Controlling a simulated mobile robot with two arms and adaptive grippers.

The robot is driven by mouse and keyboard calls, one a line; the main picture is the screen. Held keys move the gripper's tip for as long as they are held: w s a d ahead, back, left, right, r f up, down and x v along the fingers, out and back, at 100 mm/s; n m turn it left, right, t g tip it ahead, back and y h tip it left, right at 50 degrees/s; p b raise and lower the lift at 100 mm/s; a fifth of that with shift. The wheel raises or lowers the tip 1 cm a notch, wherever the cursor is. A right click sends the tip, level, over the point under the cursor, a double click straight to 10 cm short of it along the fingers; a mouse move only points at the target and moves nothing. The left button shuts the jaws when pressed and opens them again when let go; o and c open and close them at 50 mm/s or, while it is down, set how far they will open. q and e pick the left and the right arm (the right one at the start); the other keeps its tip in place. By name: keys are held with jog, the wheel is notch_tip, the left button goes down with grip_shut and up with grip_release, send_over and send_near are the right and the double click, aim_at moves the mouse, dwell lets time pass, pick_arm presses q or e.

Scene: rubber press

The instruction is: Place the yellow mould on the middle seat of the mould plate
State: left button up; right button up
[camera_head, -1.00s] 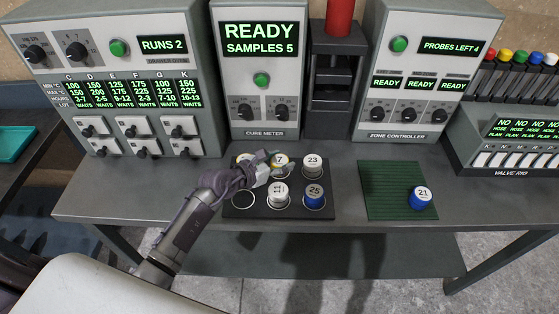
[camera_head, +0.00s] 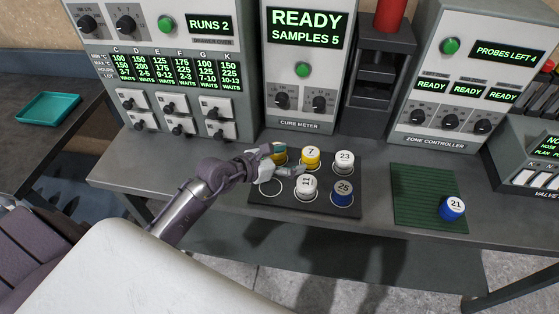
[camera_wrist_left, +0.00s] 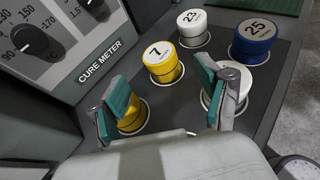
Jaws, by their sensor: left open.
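A yellow mould marked 7 (camera_head: 311,160) stands upright on the back middle ringed seat of a dark plate (camera_head: 262,198). It also shows clear of the fingers in the left wrist view (camera_wrist_left: 162,67). A second yellow mould (camera_wrist_left: 131,120) stands left of it, partly hidden behind a green-padded finger. My left gripper (camera_head: 282,162) is open and empty, low over the plate's left side. In the left wrist view its fingers (camera_wrist_left: 165,92) are spread, one before the second yellow mould and one before a white mould (camera_wrist_left: 229,100). My right gripper is out of view.
White mould 23 (camera_head: 344,160), white mould 11 (camera_head: 305,187) and blue mould 25 (camera_head: 343,193) stand on the plate; its front left seat (camera_head: 269,187) is empty. Blue mould 21 (camera_head: 452,208) stands on a green mat (camera_head: 415,190). The cure meter (camera_head: 300,60) and press (camera_head: 378,75) stand behind.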

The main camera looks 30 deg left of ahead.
pick_arm(q)
jog(key=v, duration=0.3)
jog(key=shift+s+a+r, duration=0.1)
jog(key=shift+s+r, duration=0.05)
jog(key=shift+s, duration=0.15)
